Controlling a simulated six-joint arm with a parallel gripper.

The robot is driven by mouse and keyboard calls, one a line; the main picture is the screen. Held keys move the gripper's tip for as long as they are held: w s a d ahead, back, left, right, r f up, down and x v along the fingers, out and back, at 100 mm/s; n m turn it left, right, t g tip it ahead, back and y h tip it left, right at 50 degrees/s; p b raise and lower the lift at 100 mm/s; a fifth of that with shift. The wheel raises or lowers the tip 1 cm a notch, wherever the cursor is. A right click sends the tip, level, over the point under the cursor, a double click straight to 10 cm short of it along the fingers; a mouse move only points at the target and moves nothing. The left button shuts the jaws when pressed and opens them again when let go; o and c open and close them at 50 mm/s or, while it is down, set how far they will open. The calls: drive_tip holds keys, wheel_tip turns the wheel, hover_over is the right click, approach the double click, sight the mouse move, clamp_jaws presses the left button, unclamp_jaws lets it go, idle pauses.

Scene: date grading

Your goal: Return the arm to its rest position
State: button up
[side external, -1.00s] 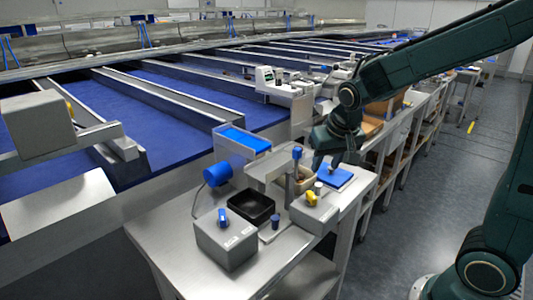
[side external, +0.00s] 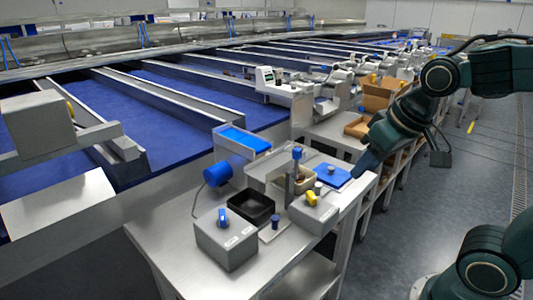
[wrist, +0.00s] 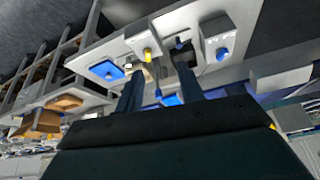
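My arm is dark green, and my gripper (side external: 362,164) shows at the right end of the steel bench (side external: 180,232), past the blue pad (side external: 334,176). In the wrist view my gripper (wrist: 160,70) has its two dark fingers well apart, with nothing held between them. The bench and its fixtures show beyond the fingers, with clear space around the fingertips. The blue pad (wrist: 107,69) also shows there, left of the fingers.
On the bench are a grey box with a blue knob (side external: 226,240), a black tray (side external: 252,209), a box with a yellow knob (side external: 313,212) and an upright post (side external: 291,184). Cardboard boxes (side external: 377,97) stand behind. Blue conveyor lanes (side external: 180,98) fill the left. Floor on the right is open.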

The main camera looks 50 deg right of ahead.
drive_tip(key=s, duration=0.2)
drive_tip(key=s+a+n, duration=0.1)
drive_tip(key=s+n, duration=0.1)
drive_tip(key=s, duration=0.1)
drive_tip(key=shift+s+a+r+y, duration=0.25)
drive_tip(key=shift+s+a+y, duration=0.05)
drive_tip(key=shift+s+a, duration=0.05)
idle(0.8)
